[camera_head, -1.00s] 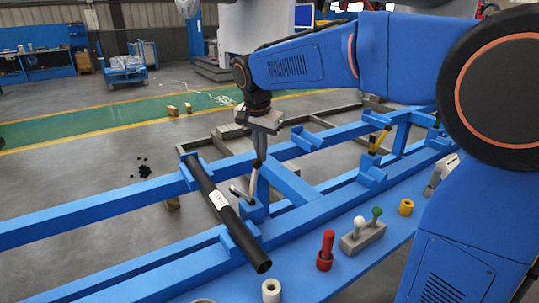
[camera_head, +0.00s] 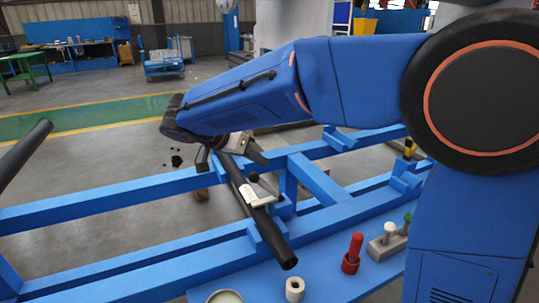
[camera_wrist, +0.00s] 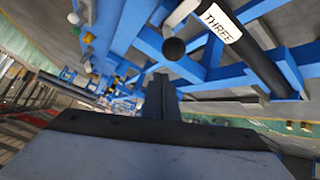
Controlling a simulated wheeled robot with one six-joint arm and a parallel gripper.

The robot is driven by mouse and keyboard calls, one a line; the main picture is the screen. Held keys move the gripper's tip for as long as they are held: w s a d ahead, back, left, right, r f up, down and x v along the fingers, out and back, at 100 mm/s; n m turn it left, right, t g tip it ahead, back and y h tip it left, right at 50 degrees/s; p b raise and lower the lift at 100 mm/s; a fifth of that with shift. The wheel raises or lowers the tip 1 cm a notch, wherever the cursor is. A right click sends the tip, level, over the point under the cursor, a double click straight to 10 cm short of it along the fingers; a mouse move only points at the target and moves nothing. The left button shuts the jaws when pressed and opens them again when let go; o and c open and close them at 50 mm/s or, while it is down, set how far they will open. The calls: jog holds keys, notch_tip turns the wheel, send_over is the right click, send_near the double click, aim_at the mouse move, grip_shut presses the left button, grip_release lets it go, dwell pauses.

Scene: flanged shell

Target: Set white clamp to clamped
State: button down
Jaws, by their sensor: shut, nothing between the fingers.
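The white clamp (camera_head: 264,202) shows at the black pipe in the head view, with a dark ball knob (camera_head: 254,177) above it. In the wrist view its white lever (camera_wrist: 183,11) runs in from the top edge, near a dark ball (camera_wrist: 174,48). I cannot tell from these frames whether it is clamped. The black pipe (camera_head: 275,238) lies across the blue frame; its label reads THREE in the wrist view. My gripper (camera_wrist: 160,92) is shut and empty, apart from the ball in the picture. In the head view my forearm partly hides it.
The blue frame rails (camera_head: 130,200) surround the pipe. A red handle (camera_head: 353,252), a white ring (camera_head: 294,289) and a grey block with levers (camera_head: 386,245) stand on the near blue plate. Another dark pipe (camera_head: 22,150) is at far left.

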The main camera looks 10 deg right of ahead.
jog(key=shift+s+a+f+h, duration=0.15)
jog(key=shift+a+f+h, duration=0.15)
jog(key=shift+a, duration=0.15)
jog(key=shift+s+a+f+h, duration=0.1)
jog(key=shift+a+f+h, duration=0.05)
jog(key=shift+a+h, duration=0.2)
jog(key=shift+s+a+f, duration=0.2)
jog(key=shift+a+f, duration=0.15)
jog(key=shift+a, duration=0.2)
jog(key=shift+a+f, duration=0.15)
jog(key=shift+s+a+f, duration=0.1)
jog(key=shift+s+f, duration=0.05)
jog(key=shift+f, duration=0.05)
jog(key=w+d+r, duration=0.2)
jog(key=w+r, duration=0.1)
jog(key=v, duration=0.9)
jog(key=shift+s+a, duration=0.3)
jog(key=shift+a, duration=0.05)
